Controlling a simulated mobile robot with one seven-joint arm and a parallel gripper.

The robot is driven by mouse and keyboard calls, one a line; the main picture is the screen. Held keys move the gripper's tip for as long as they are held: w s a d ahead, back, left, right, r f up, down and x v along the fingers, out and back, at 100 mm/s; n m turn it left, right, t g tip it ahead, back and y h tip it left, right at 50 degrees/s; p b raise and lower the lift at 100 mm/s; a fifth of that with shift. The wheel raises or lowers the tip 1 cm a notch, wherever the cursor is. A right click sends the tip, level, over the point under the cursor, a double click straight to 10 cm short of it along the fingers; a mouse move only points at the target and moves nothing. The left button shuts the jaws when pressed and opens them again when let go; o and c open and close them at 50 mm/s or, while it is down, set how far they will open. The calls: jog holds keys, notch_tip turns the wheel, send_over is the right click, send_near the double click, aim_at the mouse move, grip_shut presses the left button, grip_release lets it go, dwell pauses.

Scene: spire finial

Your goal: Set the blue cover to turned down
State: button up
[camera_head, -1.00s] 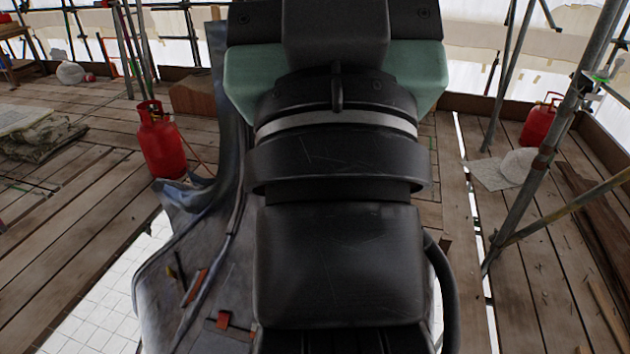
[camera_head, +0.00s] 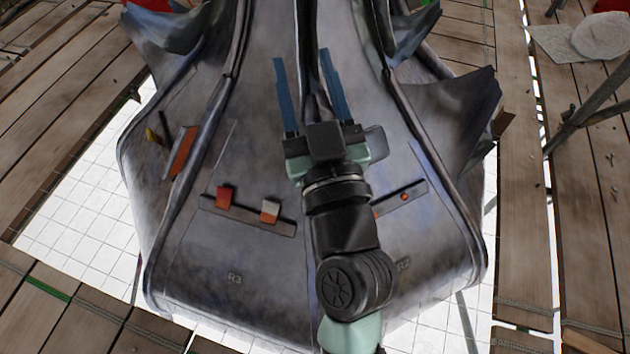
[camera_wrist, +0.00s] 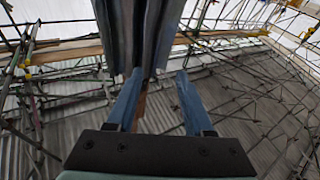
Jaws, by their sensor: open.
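I make out no blue cover in either view; my arm hides part of the right-hand panel. On the grey spire (camera_head: 270,150), a narrow rail (camera_head: 250,218) above the mark R3 carries a red cover (camera_head: 225,197) and an orange-and-white cover (camera_head: 269,211). Another rail (camera_head: 415,197) on the right panel shows small orange-red parts, partly behind my arm. My gripper (camera_head: 302,56) is open and empty, its two blue fingers pointing up the picture over the spire. In the wrist view my gripper (camera_wrist: 160,72) has its fingers apart, with grey spire metal beyond.
Torn metal flaps (camera_head: 455,115) stick out at right. Plank decking (camera_head: 60,120) surrounds the spire, with an open gap over white tiles (camera_head: 85,215). Scaffold poles (camera_head: 590,105) stand at right.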

jog(key=s+d+f+m+g+h+b, duration=0.1)
jog(key=s+f+b, duration=0.2)
jog(key=f+b, duration=1.1)
jog(key=s+d+f+m+g+h+b, duration=0.1)
jog(key=s+d+f+m+b, duration=0.2)
jog(key=f, duration=2)
jog(key=shift+n, duration=0.6)
jog(key=w+a, duration=0.1)
jog(key=w, duration=0.3)
jog(key=w+a+p, duration=0.1)
jog(key=w, duration=0.3)
jog(key=w+a, duration=0.1)
jog(key=w, duration=0.3)
jog(key=shift+w+p, duration=0.3)
jog(key=shift+p, duration=0.05)
grip_shut()
